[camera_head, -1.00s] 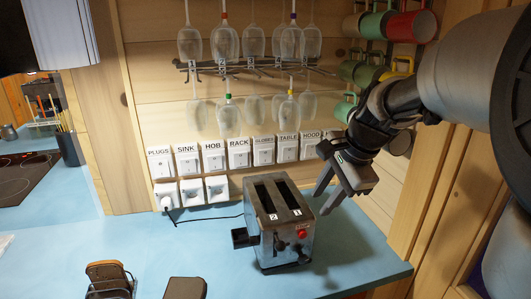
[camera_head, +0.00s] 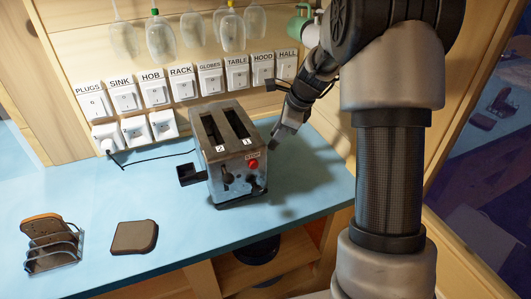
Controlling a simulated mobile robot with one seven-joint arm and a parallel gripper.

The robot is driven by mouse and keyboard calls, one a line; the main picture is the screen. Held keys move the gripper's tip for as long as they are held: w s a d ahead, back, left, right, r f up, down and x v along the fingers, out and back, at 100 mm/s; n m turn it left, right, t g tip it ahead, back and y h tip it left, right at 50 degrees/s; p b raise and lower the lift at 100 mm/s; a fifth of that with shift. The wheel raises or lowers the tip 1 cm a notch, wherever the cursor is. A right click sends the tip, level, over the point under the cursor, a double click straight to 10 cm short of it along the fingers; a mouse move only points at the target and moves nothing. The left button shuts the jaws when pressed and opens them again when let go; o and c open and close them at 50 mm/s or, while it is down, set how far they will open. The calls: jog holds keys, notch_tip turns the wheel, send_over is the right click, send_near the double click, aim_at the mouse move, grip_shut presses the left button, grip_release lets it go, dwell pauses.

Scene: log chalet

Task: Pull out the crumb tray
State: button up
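A metal toaster (camera_head: 236,158) with two dark slots on top stands on the blue counter. Its front has dark levers and a red button. A black piece (camera_head: 191,174) sticks out at its left side; I cannot tell whether this is the crumb tray or its handle. My gripper (camera_head: 277,140) is low by the toaster's right side, pointing down. The fingers overlap in this view, so their opening is unclear, and I cannot tell whether they touch the toaster.
A toast rack with bread (camera_head: 51,243) and a slice of bread (camera_head: 135,237) lie left on the counter. Labelled switches (camera_head: 154,87) and glasses (camera_head: 160,38) are on the wall behind. A black cord runs from the toaster to the sockets. The counter before the toaster is clear.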

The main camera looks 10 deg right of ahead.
jog(key=x, duration=0.9)
jog(key=shift+w, duration=0.1)
